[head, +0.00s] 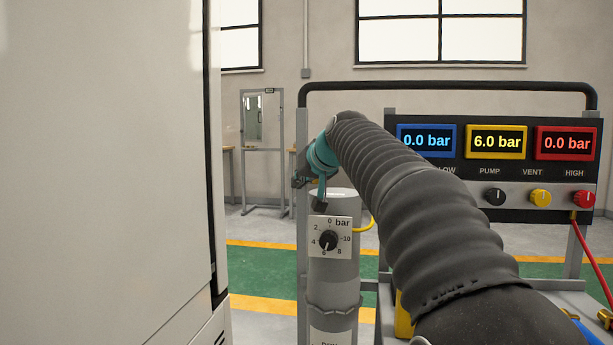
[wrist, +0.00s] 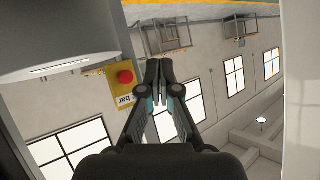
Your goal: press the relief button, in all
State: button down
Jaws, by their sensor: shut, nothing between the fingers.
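A red round button (wrist: 125,77) sits on a yellow box in the wrist view, left of my fingertips. It looks like the relief button, but no name is readable on it. A white label with "bar" upside down adjoins the box. My gripper (wrist: 163,68) is shut and empty, with its fingertips beside the yellow box and apart from the button in the picture. I cannot tell the depth between them. In the head view my arm reaches to the grey cylinder's top, and the red button does not show there.
A grey cylinder (head: 334,280) carries a 0–10 bar dial (head: 328,240). At right a panel (head: 470,193) has displays reading 0.0, 6.0 and 0.0 bar, with black, yellow and red knobs below. A large white cabinet (head: 100,170) stands close at left. Hoses hang at the right.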

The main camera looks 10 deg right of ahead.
jog(key=w+d+p, duration=0.3)
jog(key=w+p, duration=0.2)
jog(key=w, duration=0.3)
jog(key=shift+d, duration=0.2)
dwell(0.8)
jog(key=shift+w, duration=0.1)
dwell(0.5)
jog(key=shift+w+d+p, duration=0.2)
jog(key=shift+w+p, duration=0.15)
jog(key=shift+w+d+p, duration=0.2)
jog(key=shift+w+p, duration=0.3)
jog(key=shift+w, duration=0.05)
dwell(1.0)
jog(key=shift+s, duration=0.1)
jog(key=shift+s+a+b, duration=0.4)
jog(key=shift+s+b, duration=0.35)
jog(key=shift+s, duration=0.1)
